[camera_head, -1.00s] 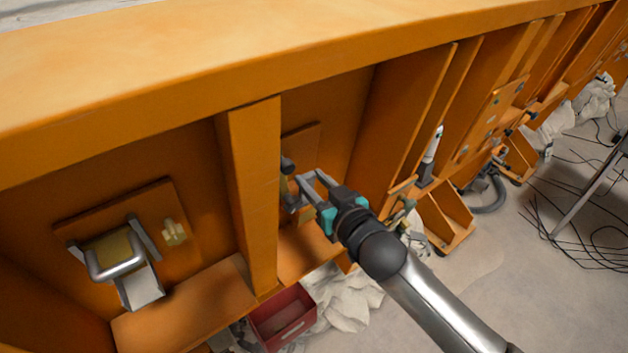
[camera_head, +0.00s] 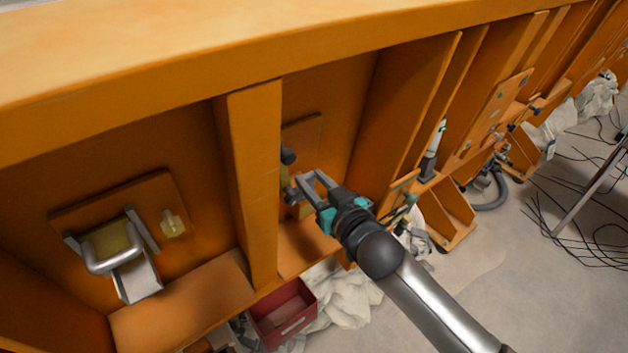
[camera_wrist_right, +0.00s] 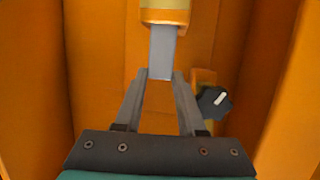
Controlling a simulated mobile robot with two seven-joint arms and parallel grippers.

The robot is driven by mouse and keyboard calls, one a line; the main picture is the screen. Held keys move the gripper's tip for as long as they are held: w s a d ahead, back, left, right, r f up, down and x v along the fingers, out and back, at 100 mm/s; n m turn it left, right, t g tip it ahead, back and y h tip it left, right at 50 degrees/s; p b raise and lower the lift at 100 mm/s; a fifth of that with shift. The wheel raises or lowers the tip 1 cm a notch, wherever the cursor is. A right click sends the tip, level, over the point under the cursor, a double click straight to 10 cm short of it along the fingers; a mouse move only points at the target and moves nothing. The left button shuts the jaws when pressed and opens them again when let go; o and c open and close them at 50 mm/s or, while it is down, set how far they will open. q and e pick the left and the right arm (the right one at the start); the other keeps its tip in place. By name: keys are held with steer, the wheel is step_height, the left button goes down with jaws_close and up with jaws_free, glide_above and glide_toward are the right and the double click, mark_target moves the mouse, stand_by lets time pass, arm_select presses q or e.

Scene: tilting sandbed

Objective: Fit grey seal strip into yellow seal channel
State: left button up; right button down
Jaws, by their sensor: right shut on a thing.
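The grey seal strip (camera_wrist_right: 163,52) shows in the right wrist view as a short flat blue-grey piece. My right gripper (camera_wrist_right: 161,76) is shut on its near end. The strip's far end meets the yellow seal channel (camera_wrist_right: 166,13) at the top of that view; I cannot tell how far it sits inside. In the head view my right gripper (camera_head: 303,186) is inside the bay right of an orange post, close to the back plate. The strip and channel are too small or hidden to make out clearly there. My left gripper is not in view.
The orange post (camera_head: 254,180) stands just left of the gripper. A dark knob (camera_head: 288,156) is above the fingers, and another dark knob (camera_wrist_right: 214,101) shows at right in the wrist view. A metal handle (camera_head: 112,256) is in the left bay. A red bin (camera_head: 284,313) is below.

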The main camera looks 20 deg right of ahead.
steer(key=shift+f, duration=0.2)
steer(key=shift+c, duration=2.1)
jaws_free()
steer(key=shift+a, duration=0.1)
steer(key=shift+c, duration=0.9)
steer(key=o, duration=0.3)
steer(key=shift+r, duration=0.15)
